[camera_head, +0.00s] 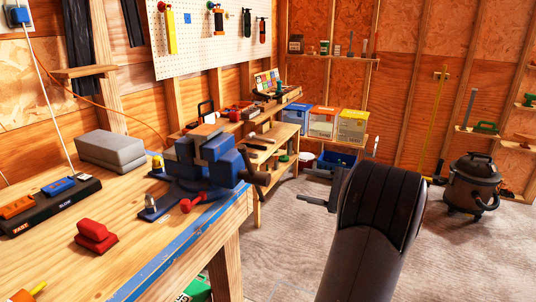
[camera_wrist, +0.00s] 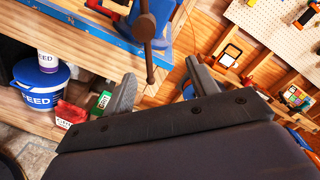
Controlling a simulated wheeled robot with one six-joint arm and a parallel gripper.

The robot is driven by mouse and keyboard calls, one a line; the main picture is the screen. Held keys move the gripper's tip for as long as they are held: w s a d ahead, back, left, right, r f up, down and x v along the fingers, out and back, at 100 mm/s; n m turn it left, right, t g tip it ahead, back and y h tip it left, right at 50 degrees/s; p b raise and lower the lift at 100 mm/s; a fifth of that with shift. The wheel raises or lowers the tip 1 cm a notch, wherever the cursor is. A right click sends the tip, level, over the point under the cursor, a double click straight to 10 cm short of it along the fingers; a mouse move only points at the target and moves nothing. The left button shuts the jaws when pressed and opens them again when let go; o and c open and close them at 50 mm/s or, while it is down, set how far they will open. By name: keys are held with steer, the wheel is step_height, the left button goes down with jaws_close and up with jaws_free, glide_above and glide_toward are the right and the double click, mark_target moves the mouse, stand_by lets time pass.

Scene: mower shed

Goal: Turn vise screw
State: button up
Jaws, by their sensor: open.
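A blue vise (camera_head: 225,164) with grey jaws is mounted at the right edge of the wooden workbench (camera_head: 150,262). Its dark screw (camera_head: 257,178) with a crossbar handle sticks out to the right, past the bench edge. In the wrist view the brown handle bar (camera_wrist: 150,62) hangs at the top middle, in front of the blue vise (camera_wrist: 163,12). My gripper (camera_head: 316,203) is right of and below the screw in the head view, apart from it.
On the bench are a grey box (camera_head: 110,150), a red block (camera_head: 95,236) and a black tray (camera_head: 47,203). A shop vacuum (camera_head: 473,185) stands on the floor at right. A blue bucket (camera_wrist: 42,82) sits on the bench's lower shelf. Open floor lies right of the bench.

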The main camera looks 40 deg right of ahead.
mark_target(268, 181)
steer(key=w+a+m+p, duration=0.2)
steer(key=m, duration=0.1)
steer(key=w+a+m+p, duration=0.3)
steer(key=w+a+r+m+p, duration=0.1)
steer(key=w+a+m+p, duration=0.1)
steer(key=w+m, duration=0.1)
steer(key=shift+a+m+p, duration=0.3)
steer(key=shift+a+p, duration=0.1)
steer(key=c, duration=1)
